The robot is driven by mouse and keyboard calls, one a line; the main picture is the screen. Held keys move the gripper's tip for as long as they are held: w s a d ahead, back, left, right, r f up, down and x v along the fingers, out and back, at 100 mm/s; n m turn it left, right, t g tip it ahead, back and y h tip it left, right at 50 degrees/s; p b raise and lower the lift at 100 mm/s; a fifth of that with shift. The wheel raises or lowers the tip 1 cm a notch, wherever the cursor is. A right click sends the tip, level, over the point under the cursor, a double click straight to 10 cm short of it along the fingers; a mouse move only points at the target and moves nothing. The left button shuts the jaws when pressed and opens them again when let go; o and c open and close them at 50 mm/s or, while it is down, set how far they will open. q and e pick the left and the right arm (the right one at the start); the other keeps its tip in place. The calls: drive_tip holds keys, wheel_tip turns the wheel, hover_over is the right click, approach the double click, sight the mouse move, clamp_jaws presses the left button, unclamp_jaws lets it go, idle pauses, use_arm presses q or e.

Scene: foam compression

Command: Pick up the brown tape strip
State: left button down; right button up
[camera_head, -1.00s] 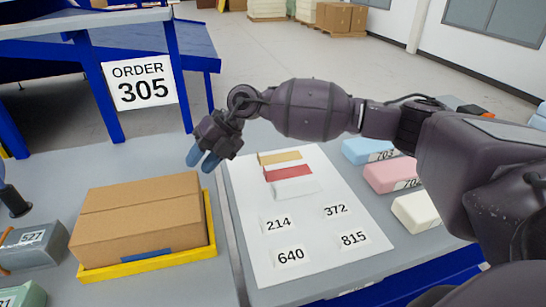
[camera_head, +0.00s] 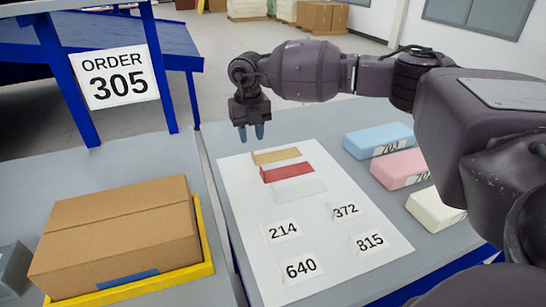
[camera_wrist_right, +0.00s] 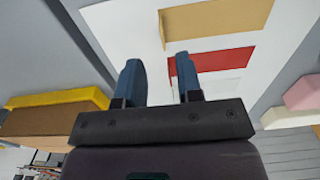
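The brown tape strip (camera_head: 276,156) is tan and lies at the far end of the white sheet (camera_head: 341,231), above a red strip (camera_head: 287,172) and a whitish strip (camera_head: 299,189). It also shows in the right wrist view (camera_wrist_right: 217,20), beyond the fingertips. My right gripper (camera_head: 251,133) points down, beyond and slightly left of the brown strip in the head view. Its blue fingers stand apart with nothing between them in the right wrist view (camera_wrist_right: 160,62). It appears apart from the strip. My left gripper is not in view.
A cardboard box (camera_head: 118,235) sits in a yellow tray (camera_head: 206,235) at left. Blue (camera_head: 377,138), pink (camera_head: 400,168) and cream (camera_head: 434,209) blocks stand right of the sheet. Number labels lie on the sheet's near half. An "ORDER 305" sign (camera_head: 114,77) hangs at the back left.

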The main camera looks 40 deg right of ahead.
drive_tip(key=shift+d+f+b, duration=0.15)
drive_tip(key=shift+f+b, duration=0.35)
drive_tip(key=shift+f, duration=2.5)
drive_tip(key=shift+r, duration=0.1)
drive_tip(key=shift+c, duration=0.3)
clamp_jaws()
